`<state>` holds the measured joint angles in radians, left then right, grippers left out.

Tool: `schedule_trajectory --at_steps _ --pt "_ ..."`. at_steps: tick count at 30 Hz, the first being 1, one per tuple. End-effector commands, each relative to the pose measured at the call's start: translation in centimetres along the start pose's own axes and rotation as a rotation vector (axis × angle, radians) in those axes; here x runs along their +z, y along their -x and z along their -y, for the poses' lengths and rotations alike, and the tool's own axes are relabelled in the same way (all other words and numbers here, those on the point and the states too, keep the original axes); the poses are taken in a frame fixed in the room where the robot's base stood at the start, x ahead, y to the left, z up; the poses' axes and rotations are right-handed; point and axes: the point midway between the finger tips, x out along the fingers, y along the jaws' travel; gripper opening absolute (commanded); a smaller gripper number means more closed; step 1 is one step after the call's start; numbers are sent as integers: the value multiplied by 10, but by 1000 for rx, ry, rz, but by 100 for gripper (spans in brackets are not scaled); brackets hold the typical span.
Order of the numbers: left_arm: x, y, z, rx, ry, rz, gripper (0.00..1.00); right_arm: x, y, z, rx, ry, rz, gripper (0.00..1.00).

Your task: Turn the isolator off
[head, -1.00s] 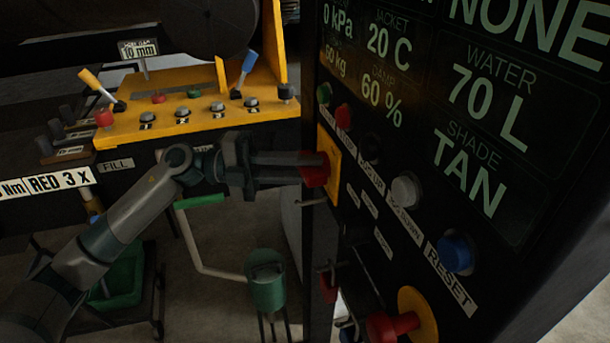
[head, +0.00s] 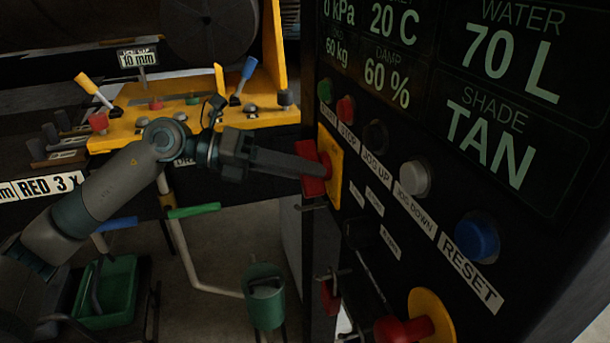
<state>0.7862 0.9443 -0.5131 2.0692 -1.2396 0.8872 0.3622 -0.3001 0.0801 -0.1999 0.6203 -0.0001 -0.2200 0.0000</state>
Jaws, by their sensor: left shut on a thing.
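The isolator is a red handle (head: 313,186) on a yellow plate (head: 332,150), on the left part of the black control panel's face. My left gripper (head: 312,169) reaches it from the left and is shut on the red handle. The fingers overlap in this view and hide the handle's middle; red shows above and below them. My right gripper is not in view.
The panel (head: 400,235) carries a row of buttons, including a blue RESET button (head: 477,238). A red knob on a yellow disc (head: 435,318) sits lower down. A yellow lever console (head: 150,122) stands behind my left arm. A green can (head: 264,303) stands below.

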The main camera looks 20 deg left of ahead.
Motion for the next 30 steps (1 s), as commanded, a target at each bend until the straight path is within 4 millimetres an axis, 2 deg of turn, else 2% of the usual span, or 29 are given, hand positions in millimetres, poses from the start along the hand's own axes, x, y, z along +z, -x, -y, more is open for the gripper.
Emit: schedule_trajectory --at_steps 18,19,21,30 --pt "-2 -1 -2 25 -54 -6 0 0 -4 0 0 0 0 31" --pt "-2 -1 -2 25 -54 -7 24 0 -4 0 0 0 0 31" --pt "-2 -1 -2 25 -54 -6 38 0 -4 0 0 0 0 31" --pt "-1 0 -1 23 -53 -3 38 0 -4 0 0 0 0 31"
